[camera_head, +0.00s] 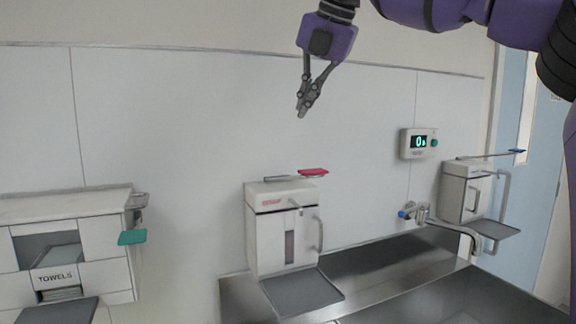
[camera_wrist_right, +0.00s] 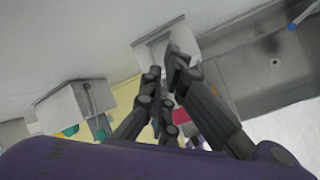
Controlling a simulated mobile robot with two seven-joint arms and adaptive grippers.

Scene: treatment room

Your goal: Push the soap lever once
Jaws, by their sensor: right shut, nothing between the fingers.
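A white wall dispenser (camera_head: 270,232) with a flat red-tipped lever (camera_head: 313,172) on top stands in the middle of the head view. A second white dispenser (camera_head: 462,195) with a blue-tipped lever (camera_head: 517,151) hangs at the right. I cannot read which one is marked soap. My right gripper (camera_head: 302,110) is shut and empty, pointing down, above the red lever and clearly apart from it. In the right wrist view its fingers (camera_wrist_right: 166,62) cover part of a white dispenser (camera_wrist_right: 150,52). My left gripper is not in view.
A small display (camera_head: 413,143) reading 0 is on the wall. A tap (camera_head: 440,220) with a blue end extends over the metal sink (camera_head: 375,275). The wall around my right gripper is clear.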

